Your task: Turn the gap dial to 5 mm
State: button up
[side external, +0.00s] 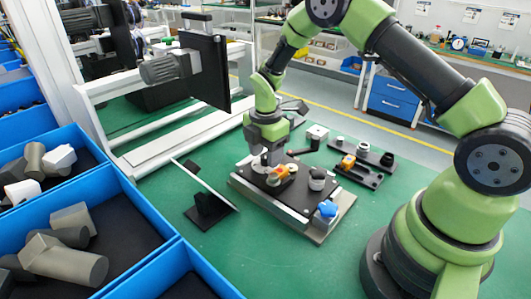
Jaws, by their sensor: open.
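A dark flat plate device (267,196) lies on a silver base on the green table. On its top stand a round dark knob with a light grey top (317,177), a small orange and yellow part (281,171) and a blue knob (327,209) at the front right corner. I cannot tell which of these is the gap dial, and no scale marks can be read. My gripper (267,161) points down over the back left part of the device, left of the grey-topped knob. It is open. Its fingertips are small and partly merge with the parts behind them.
A tilted panel on a black stand (205,207) stands left of the device. A dark tray with small parts (361,169) lies to the right. Blue bins (120,235) with grey pieces fill the lower left. The green table (280,262) is clear in front.

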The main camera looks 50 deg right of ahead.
jog(key=shift+f, duration=0.2)
jog(key=c, duration=0.9)
